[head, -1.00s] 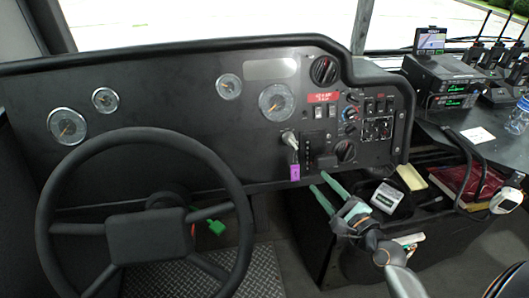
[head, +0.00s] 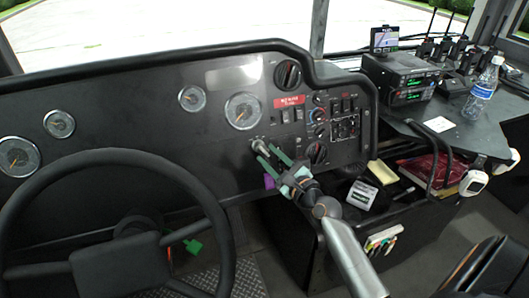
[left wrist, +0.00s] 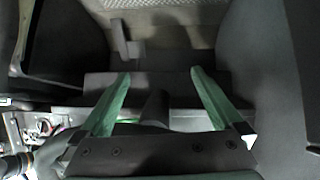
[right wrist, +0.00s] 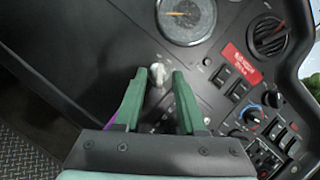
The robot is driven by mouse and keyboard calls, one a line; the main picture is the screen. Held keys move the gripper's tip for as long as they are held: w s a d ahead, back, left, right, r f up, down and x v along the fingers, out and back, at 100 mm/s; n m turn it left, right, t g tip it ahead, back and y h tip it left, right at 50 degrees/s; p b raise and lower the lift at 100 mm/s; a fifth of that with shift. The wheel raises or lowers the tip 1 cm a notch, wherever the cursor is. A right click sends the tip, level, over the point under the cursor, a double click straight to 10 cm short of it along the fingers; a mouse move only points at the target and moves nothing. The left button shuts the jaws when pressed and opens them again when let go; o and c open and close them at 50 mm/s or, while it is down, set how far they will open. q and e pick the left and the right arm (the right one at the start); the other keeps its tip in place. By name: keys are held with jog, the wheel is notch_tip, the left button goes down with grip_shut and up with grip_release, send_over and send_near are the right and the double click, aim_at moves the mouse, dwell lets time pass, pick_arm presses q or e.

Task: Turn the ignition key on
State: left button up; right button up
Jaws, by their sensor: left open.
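The ignition key (head: 260,146) sits in the dark dashboard panel with a purple tag (head: 269,181) hanging below it. My right gripper (head: 267,152) has its green fingers at the key, reaching in from the lower right. In the right wrist view the pale key head (right wrist: 157,73) lies between the tips of my right gripper (right wrist: 160,73), with a narrow gap at each side. These fingers are partly apart. The purple tag is mostly hidden behind the left finger there. My left gripper (left wrist: 160,78) is open and empty in the left wrist view.
The steering wheel (head: 215,215) stands at the left, with a bright green piece (head: 193,246) below it. Switches and knobs (head: 318,115) lie right of the key. A console tray (head: 362,195) is below right. A water bottle (head: 484,85) stands on the right shelf.

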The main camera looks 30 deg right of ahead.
jog(key=shift+w, duration=1.35)
grip_shut()
